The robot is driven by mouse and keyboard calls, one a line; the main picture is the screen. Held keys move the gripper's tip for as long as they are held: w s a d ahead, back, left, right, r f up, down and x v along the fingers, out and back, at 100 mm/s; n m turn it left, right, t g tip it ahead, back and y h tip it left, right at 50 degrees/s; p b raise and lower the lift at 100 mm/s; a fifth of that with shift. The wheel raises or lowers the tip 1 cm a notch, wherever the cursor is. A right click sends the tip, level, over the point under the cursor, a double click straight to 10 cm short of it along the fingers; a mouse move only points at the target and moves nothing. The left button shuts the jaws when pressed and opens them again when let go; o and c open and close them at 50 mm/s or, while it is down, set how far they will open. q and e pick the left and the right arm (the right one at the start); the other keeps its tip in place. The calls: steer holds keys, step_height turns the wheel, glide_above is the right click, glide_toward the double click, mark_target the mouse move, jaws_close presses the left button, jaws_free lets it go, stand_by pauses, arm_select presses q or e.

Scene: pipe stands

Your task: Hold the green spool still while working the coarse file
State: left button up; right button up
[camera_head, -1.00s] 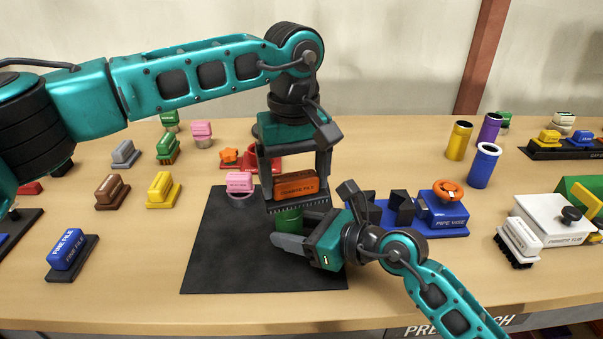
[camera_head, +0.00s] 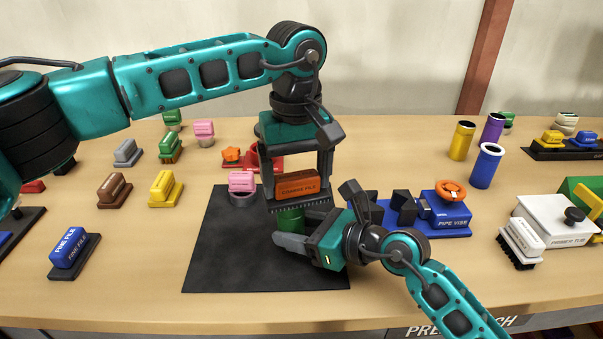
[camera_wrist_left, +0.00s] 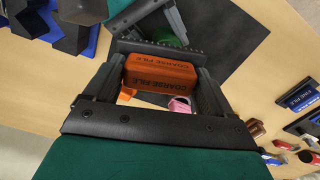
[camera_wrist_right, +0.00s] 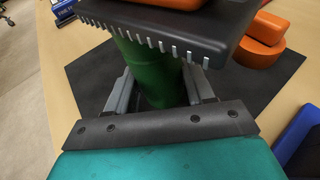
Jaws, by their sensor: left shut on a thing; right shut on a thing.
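The green spool (camera_head: 291,220) stands on the black mat (camera_head: 225,265); the right wrist view shows its upright side (camera_wrist_right: 150,75). My right gripper (camera_head: 298,230) is shut on it low down, one finger on each side. The orange coarse file (camera_head: 297,187), with a black toothed base, is held over the spool by my left gripper (camera_head: 296,178), shut with a finger at each end. The left wrist view shows its lettering (camera_wrist_left: 160,80). In the right wrist view the toothed base covers the spool's top; I cannot tell whether they touch.
A blue pipe vise (camera_head: 442,215) stands right of the mat, close to my right wrist. A pink block (camera_head: 241,182) is at the mat's back left. A blue fine file (camera_head: 72,252) and a yellow tool (camera_head: 165,190) lie left. A white primer tub (camera_head: 550,220) is far right.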

arm_select(q)
steer(key=shift+r, duration=0.15)
arm_select(e)
steer(key=shift+r, duration=0.1)
arm_select(q)
steer(key=shift+r, duration=2.95)
arm_select(e)
steer(key=o, duration=1.2)
steer(key=shift+o, duration=0.2)
steer(key=v, duration=1.2)
arm_select(q)
steer(key=shift+s, duration=0.1)
arm_select(e)
steer(key=shift+s, duration=0.15)
